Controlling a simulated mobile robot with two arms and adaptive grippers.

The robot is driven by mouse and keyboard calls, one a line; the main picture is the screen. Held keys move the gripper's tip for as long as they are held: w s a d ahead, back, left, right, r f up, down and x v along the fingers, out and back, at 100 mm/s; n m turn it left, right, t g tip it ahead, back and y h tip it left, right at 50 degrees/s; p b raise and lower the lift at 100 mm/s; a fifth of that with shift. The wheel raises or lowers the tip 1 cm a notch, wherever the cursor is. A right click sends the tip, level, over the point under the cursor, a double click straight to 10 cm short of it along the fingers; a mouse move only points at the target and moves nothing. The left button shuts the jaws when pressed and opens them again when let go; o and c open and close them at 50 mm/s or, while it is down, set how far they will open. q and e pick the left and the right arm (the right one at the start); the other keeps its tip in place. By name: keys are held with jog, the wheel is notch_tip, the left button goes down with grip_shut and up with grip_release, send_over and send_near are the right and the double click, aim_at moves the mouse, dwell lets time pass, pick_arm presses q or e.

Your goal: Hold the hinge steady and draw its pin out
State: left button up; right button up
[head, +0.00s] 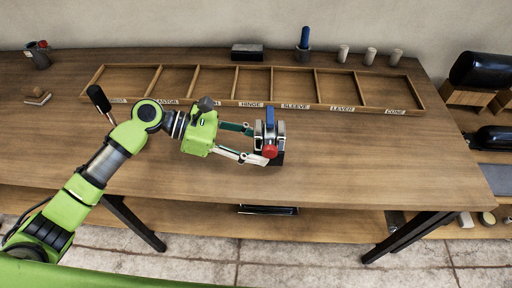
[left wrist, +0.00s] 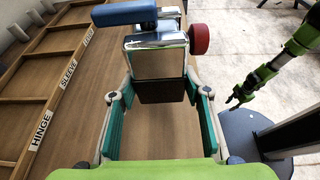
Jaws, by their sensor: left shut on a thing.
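The hinge (head: 270,132) is a shiny metal block with a blue bar and a red round knob, on a black base at the front of the workbench. In the left wrist view the hinge (left wrist: 160,58) shows its blue bar on top and its red knob at the right. My left gripper (head: 257,145) is shut on the hinge from the left; its green-padded fingers (left wrist: 160,95) lie on either side of it. The pin's shaft is not clearly visible. My right gripper (left wrist: 236,102) shows only in the left wrist view, apart from the hinge, its small fingers looking spread and empty.
A labelled wooden tray (head: 340,107) with empty compartments lies behind the hinge. A blue-handled object (head: 304,40), a dark box (head: 247,52) and pale cylinders (head: 370,56) stand at the back. The bench top (head: 370,160) right of the hinge is clear.

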pick_arm(q)
jog(key=shift+w+a+f+b, duration=0.1)
jog(key=shift+w+f+b, duration=0.35)
jog(key=shift+w+f, duration=0.4)
jog(key=shift+w+f+b, duration=0.4)
jog(key=shift+w+f, duration=0.2)
jog(key=shift+w, duration=0.3)
jog(key=shift+w+f+b, duration=0.5)
jog(key=shift+w+f, duration=0.1)
jog(key=shift+w, duration=0.2)
jog(key=shift+w+f+b, duration=0.5)
jog(key=shift+w+f, duration=0.1)
jog(key=shift+w, duration=0.2)
jog(key=shift+f, duration=0.6)
